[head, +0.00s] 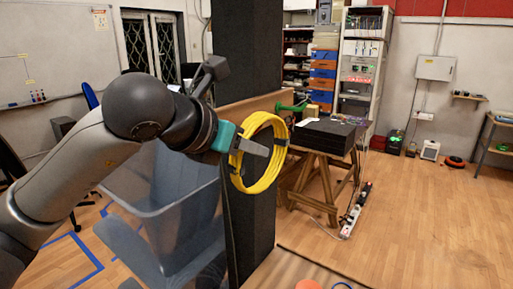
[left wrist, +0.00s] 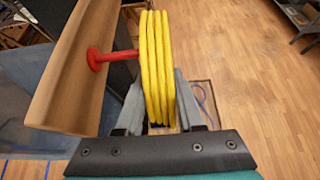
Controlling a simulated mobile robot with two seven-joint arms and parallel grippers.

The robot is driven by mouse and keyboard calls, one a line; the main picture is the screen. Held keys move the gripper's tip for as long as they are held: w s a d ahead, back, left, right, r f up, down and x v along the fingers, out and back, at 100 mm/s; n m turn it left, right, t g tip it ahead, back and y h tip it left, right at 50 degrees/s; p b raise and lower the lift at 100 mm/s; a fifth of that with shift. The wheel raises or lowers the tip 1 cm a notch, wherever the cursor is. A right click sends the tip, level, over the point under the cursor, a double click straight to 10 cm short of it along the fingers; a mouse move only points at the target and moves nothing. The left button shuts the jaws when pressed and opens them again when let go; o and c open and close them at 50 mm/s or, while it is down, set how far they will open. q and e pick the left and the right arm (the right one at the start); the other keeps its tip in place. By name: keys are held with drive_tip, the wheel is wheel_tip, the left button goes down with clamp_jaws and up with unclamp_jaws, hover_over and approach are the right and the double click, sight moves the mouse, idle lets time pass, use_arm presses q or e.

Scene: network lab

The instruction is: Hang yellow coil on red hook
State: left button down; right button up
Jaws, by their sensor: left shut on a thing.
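My left gripper (head: 254,148) is shut on the yellow coil (head: 279,150) and holds it upright in the air in front of the dark column. In the left wrist view, the coil (left wrist: 158,60) stands edge-on between the two fingers (left wrist: 160,112). The red hook (left wrist: 112,57) sticks out of a wooden board (left wrist: 75,75) to the left of the coil. Its outer end meets the coil's near side in the picture; I cannot tell whether it enters the ring. In the head view the red hook is hidden behind the coil and gripper. My right gripper is not in view.
A green hook (head: 291,106) is on the board (head: 250,106), beyond the coil. A dark column (head: 258,228) stands close behind the coil. A translucent blue bin (head: 165,200) is below my arm. A wooden trestle table (head: 318,205) with black boxes (head: 325,135) stands behind.

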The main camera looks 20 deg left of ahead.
use_arm(q)
drive_tip(key=a+f+b, duration=0.1)
drive_tip(key=w+a+b, duration=0.1)
drive_tip(key=a+f+b, duration=0.1)
drive_tip(key=a, duration=0.1)
drive_tip(key=shift+w+f, duration=0.25)
drive_tip(key=shift+f, duration=0.05)
idle(0.5)
drive_tip(key=shift+f, duration=0.25)
drive_tip(key=c, duration=0.8)
unclamp_jaws()
drive_tip(key=shift+a, duration=0.1)
drive_tip(key=shift+c, duration=0.2)
drive_tip(key=o, duration=0.4)
drive_tip(key=shift+r, duration=0.2)
drive_tip(key=shift+r, duration=0.1)
